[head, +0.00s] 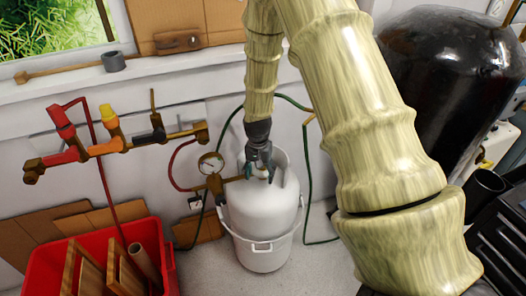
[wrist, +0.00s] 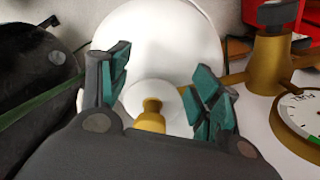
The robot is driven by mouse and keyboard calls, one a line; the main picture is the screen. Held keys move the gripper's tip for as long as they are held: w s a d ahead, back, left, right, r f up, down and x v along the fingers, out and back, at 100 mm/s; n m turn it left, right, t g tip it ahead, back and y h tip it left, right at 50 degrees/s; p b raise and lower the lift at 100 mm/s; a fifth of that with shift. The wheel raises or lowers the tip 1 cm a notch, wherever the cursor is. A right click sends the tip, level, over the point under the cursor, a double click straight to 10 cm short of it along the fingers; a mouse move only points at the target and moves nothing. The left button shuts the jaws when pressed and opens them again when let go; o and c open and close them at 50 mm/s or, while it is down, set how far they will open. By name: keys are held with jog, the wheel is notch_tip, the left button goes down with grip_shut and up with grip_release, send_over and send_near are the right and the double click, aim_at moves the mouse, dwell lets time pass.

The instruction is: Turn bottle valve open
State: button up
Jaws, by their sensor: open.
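The white gas bottle (head: 262,212) stands upright against the wall in the head view. It also shows in the wrist view (wrist: 165,40), filling the upper middle. My gripper (head: 261,173) is over the bottle's top. In the wrist view my gripper (wrist: 160,75) is open, with its green-padded fingers spread on either side of a brass valve piece (wrist: 151,114) on a pale round disc. The fingers stand apart from this piece. Its near end is partly hidden by my gripper's body, and I cannot tell whether the valve is turned.
A pressure gauge (head: 211,163) on a brass fitting sits just left of the bottle, close to my gripper. Hoses run along the wall. A red crate (head: 165,243) stands at the lower left. A large black tank (head: 445,75) is on the right.

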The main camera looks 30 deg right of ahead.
jog(key=w+d+r+m, duration=0.1)
jog(key=w+d+r, duration=0.2)
jog(key=r, duration=0.3)
jog(key=w+d+r+m, duration=0.2)
jog(key=w+r, duration=0.1)
jog(key=r, duration=0.3)
jog(key=f, duration=0.5)
jog(key=f+p, duration=0.1)
jog(key=f, duration=0.4)
jog(key=shift+s+f, duration=0.2)
jog(key=shift+f, duration=0.1)
jog(key=c, duration=1)
